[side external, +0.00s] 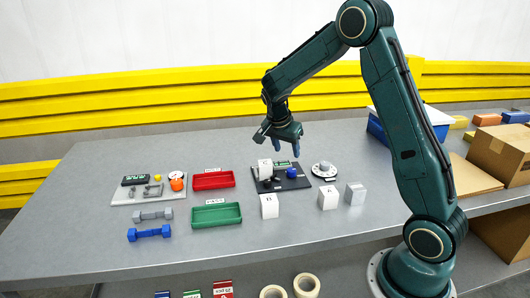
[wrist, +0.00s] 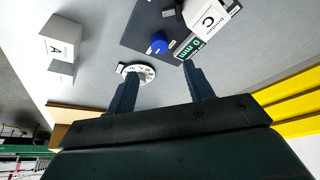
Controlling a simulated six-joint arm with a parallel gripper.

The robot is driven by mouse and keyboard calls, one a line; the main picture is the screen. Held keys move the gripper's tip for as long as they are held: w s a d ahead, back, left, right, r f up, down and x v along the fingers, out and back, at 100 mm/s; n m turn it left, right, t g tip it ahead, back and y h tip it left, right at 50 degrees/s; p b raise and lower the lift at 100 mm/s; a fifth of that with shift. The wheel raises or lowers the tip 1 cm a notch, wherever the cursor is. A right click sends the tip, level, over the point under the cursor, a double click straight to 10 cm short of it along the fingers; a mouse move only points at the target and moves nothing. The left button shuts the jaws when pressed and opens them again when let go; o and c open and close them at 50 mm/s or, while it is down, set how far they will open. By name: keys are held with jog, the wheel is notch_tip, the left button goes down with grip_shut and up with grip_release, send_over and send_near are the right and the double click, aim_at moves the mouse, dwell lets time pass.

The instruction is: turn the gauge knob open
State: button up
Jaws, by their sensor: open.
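The dark gauge plate (side external: 293,185) lies on the grey table, also seen in the wrist view (wrist: 140,28). It carries a round blue knob (side external: 292,173), a small display with green digits (wrist: 186,46) and a white block marked C (wrist: 208,18). The blue knob also shows in the wrist view (wrist: 158,43). My gripper (side external: 286,149) is above the plate, pointing down, with its two fingers apart and nothing between them. In the wrist view the fingertips (wrist: 160,70) are apart, and the knob appears beyond the gap between them.
A white round dial (side external: 324,171) is right of the plate. Several white blocks (side external: 328,198) stand in front. Red (side external: 213,180) and green (side external: 216,215) trays and a light fixture board (side external: 122,198) are left, with grey (side external: 153,215) and blue (side external: 149,233) dumbbells.

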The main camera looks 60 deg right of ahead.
aim_at(291, 170)
jog(key=x, duration=1)
jog(key=shift+f, duration=0.15)
jog(key=shift+c, duration=0.4)
jog(key=c, duration=0.9)
